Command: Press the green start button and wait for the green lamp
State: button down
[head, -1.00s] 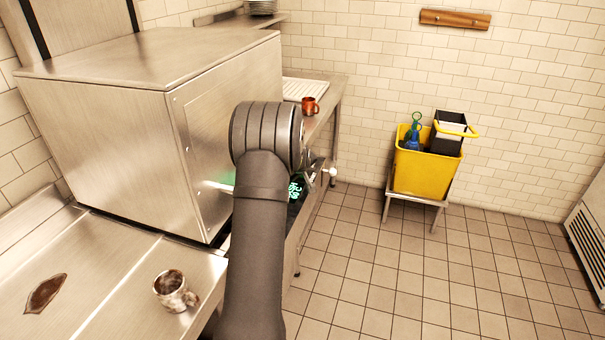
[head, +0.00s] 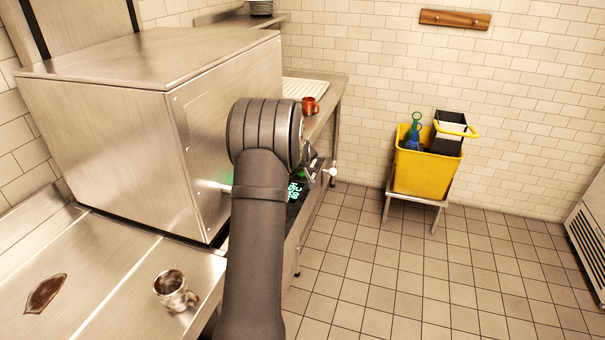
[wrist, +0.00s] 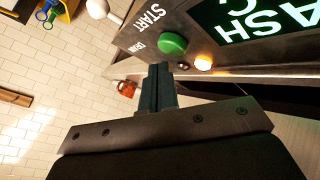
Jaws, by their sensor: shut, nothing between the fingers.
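The green start button (wrist: 172,44) is a round dome beside the word START on a dark panel in the wrist view. My gripper (wrist: 160,70) is shut and empty, its fingertips just below the button in the picture; I cannot tell whether they touch it. A small lamp (wrist: 203,62) beside the button glows amber-white. A small dark round part (wrist: 184,66) sits between them and looks unlit. A display (wrist: 255,20) shows green letters, partly cut off; it also shows in the head view (head: 295,190). My arm hides the button in the head view.
A large steel machine (head: 150,110) stands left of my arm. A stained mug (head: 173,291) sits on the near steel counter (head: 110,280). A white knob (wrist: 97,8) juts out near the panel. A yellow bucket (head: 425,175) stands right, beyond open floor.

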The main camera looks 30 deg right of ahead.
aim_at(302, 175)
jog(key=shift+r, duration=0.1)
jog(key=shift+r, duration=2.45)
jog(key=shift+f, duration=0.1)
notch_tip(302, 175, up, 4)
jog(key=shift+f, duration=0.1)
